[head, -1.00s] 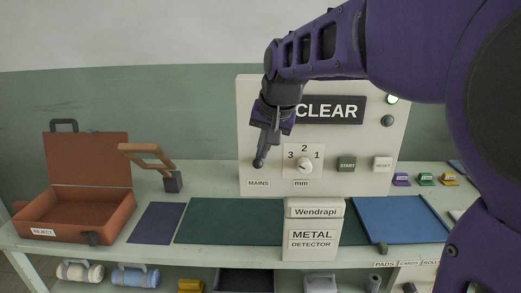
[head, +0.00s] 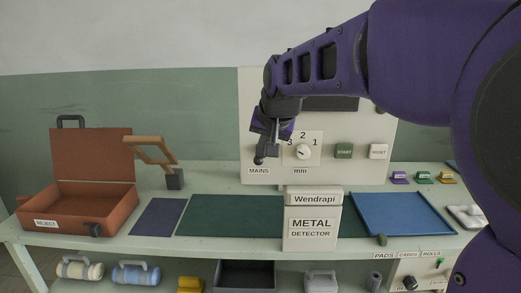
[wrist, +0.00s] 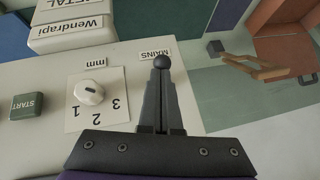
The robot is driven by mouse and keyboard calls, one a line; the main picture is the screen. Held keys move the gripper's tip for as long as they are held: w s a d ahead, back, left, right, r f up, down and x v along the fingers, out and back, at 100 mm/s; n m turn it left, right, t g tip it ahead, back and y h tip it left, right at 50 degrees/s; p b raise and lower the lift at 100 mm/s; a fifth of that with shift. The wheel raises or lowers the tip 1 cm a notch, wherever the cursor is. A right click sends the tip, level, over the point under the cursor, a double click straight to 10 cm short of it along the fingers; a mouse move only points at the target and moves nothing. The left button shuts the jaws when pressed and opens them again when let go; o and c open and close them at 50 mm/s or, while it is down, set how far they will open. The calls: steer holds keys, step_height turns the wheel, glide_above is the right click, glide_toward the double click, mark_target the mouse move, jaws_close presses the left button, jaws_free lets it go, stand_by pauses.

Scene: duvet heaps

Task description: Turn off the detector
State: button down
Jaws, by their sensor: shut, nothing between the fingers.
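The detector is a cream upright panel (head: 262,100) with a white front unit (head: 313,230) labelled METAL DETECTOR. Its display (head: 330,103) is dark, with no text showing; my arm hides part of it. The MAINS label (head: 259,171) is low on the panel's left. A dark ball-ended switch lever (wrist: 162,61) is beside that label in the wrist view. My gripper (head: 268,148) is shut and empty at the lever. In the wrist view its fingertips (wrist: 161,68) lie right behind the ball; contact is unclear.
A dial (head: 303,153), START button (head: 344,151) and RESET button (head: 379,152) are right of the lever. A blue tray (head: 400,215) lies right.

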steer(key=shift+s+f+b, duration=0.25)
steer(key=shift+f+b, duration=0.2)
steer(key=shift+f, duration=0.4)
steer(key=shift+s+f, duration=0.15)
steer(key=shift+f, duration=0.2)
steer(key=shift+r, duration=0.1)
